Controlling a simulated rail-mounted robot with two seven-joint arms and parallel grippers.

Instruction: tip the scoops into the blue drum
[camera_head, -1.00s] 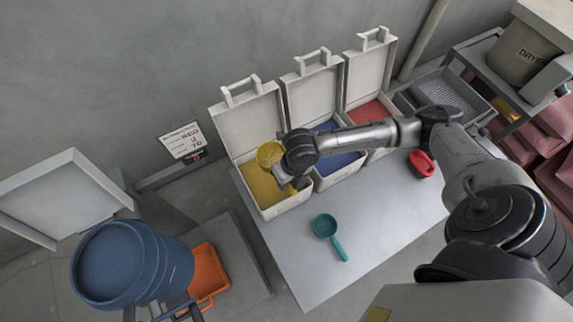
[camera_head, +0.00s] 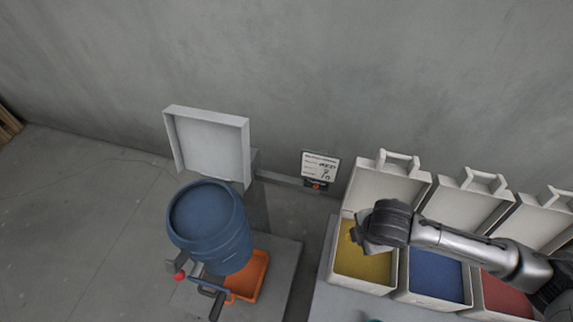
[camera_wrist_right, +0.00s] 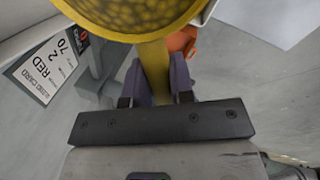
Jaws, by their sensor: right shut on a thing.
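The blue drum (camera_head: 212,230) is tilted on a stand at the left of the head view, its dark open mouth or top toward me. My right gripper (camera_wrist_right: 158,88) is shut on the handle of a yellow scoop (camera_wrist_right: 152,70). The scoop's bowl, at the top of the right wrist view, holds yellow granules (camera_wrist_right: 135,12). In the head view my right gripper (camera_head: 362,240) is over the yellow bin (camera_head: 345,285) and hides most of the scoop. The drum is left of and apart from it. My left gripper is not in view.
Bins with blue granules (camera_head: 436,276) and red granules (camera_head: 505,292) stand right of the yellow one, lids raised. An orange tray (camera_head: 257,278) lies below the drum. A white panel (camera_head: 212,145) stands behind it. A card reading RED (camera_head: 320,165) is between drum and bins.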

